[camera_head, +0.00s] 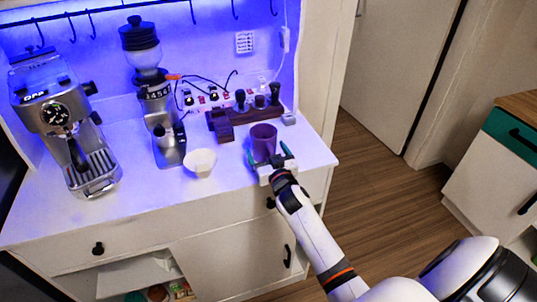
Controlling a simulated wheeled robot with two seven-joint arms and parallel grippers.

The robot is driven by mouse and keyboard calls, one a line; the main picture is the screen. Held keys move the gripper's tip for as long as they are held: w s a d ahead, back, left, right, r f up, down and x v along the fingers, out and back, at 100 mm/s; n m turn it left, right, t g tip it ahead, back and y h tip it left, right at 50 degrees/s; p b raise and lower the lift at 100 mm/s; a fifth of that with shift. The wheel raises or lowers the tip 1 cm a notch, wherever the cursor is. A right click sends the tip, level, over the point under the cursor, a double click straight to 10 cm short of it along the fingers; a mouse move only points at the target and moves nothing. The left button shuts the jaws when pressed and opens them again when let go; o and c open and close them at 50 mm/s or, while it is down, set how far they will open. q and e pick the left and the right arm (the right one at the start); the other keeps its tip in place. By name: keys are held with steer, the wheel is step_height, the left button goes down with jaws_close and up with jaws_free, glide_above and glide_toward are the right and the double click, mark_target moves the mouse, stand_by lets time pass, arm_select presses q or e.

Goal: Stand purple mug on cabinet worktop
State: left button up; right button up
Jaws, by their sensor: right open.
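The purple mug (263,141) stands upright on the white cabinet worktop (225,180), near its front right part. My right gripper (270,159) is at the front of the mug, with its fingers open and one on each side of the mug's lower part. Whether the fingers touch the mug cannot be told. The mug's lower front is partly hidden by the gripper. My left gripper is not in view.
A white cup (201,161) stands left of the mug. A grinder (158,110) and an espresso machine (68,125) stand further left. A dark wooden tool stand (222,127) is behind the mug. The worktop's front left is clear.

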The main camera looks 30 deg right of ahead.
steer(key=shift+r, duration=0.2)
steer(key=b+v, duration=0.2)
steer(key=v, duration=0.9)
steer(key=s+a+f+n+g+y, duration=0.1)
steer(key=s+a+f+g, duration=0.15)
steer(key=f, duration=0.85)
steer(key=s+a+f+n+g+y, duration=0.15)
steer(key=s+f, duration=0.25)
steer(key=f, duration=0.6)
steer(key=s+a+f+g+y, duration=0.1)
steer(key=s+a+f+g, duration=0.2)
steer(key=f, duration=0.8)
steer(key=s+a+f+g, duration=0.2)
steer(key=s+f+g, duration=0.2)
steer(key=s+f, duration=0.7)
steer(key=s+f+n+g, duration=0.1)
steer(key=s+f, duration=0.4)
steer(key=s, duration=0.5)
steer(key=s+f+n+g, duration=0.1)
steer(key=s+f+g, duration=0.3)
steer(key=s, duration=0.7)
steer(key=shift+a+f+g, duration=0.3)
steer(key=shift+a+f, duration=0.05)
steer(key=shift+f, duration=0.05)
